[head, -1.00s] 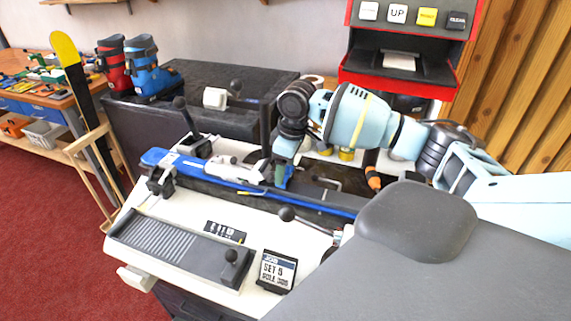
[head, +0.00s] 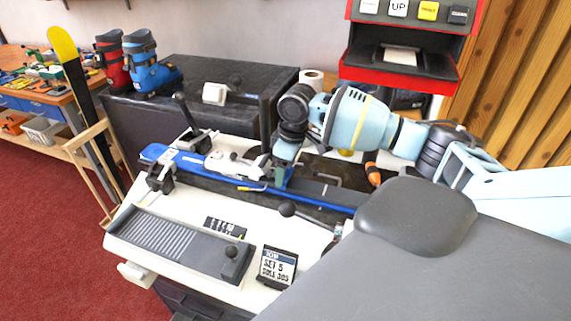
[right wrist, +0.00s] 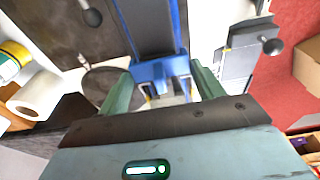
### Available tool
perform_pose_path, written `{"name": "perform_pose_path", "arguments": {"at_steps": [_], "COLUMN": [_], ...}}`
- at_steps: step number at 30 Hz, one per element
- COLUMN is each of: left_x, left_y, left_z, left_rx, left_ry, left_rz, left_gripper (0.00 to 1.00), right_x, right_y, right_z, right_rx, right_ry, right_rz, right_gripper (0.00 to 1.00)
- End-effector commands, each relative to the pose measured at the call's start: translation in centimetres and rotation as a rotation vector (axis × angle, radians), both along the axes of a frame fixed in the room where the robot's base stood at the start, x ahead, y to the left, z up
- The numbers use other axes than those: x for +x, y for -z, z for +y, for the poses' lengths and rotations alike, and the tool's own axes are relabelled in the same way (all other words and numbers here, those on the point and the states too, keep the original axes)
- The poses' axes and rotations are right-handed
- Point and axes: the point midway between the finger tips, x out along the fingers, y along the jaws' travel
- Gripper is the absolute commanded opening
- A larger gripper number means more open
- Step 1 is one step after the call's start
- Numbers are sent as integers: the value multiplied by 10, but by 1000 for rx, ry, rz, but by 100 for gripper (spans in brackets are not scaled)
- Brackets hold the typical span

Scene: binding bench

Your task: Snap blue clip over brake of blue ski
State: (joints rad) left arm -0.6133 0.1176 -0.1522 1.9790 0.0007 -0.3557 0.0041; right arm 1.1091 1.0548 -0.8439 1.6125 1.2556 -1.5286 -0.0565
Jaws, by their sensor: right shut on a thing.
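The blue ski (head: 315,203) lies along the bench in the vises, with a white and grey binding (head: 222,162) on it. A thin brake arm with a yellow tip (head: 252,189) shows at the ski's near edge. My right gripper (head: 280,178) is low over the ski behind the binding, shut on the blue clip. In the right wrist view, the blue clip (right wrist: 160,70) sits between the green fingers (right wrist: 162,98), over the ski. Whether the clip is seated over the brake cannot be told. My left gripper is not in view.
Vise posts with black knobs (head: 180,97) rise beside the ski. A ribbed grey tray (head: 180,245) and a job card (head: 276,268) are on the bench front. Red and blue boots (head: 148,68) stand on the dark cabinet. An orange-handled tool (head: 373,174) lies behind the ski.

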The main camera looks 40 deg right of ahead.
Motion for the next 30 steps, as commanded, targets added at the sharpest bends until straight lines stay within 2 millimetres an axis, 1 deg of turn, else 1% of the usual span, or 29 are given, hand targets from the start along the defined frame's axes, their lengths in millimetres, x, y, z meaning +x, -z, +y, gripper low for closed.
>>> {"name": "perform_pose_path", "arguments": {"at_steps": [19, 28, 29, 30], "left_x": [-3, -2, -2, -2], "left_y": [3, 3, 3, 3], "left_z": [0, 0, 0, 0], "left_rx": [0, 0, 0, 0], "left_ry": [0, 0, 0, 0], "left_rz": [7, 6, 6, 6], "left_gripper": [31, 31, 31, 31], "right_x": [0, 0, 0, 0], "right_y": [15, 14, 14, 14], "right_z": [0, 0, 0, 0], "right_rx": [1, 0, 0, 0], "right_ry": [0, 0, 0, 0], "right_rz": [2, 1, 1, 1], "right_gripper": [41, 41, 70, 75]}}
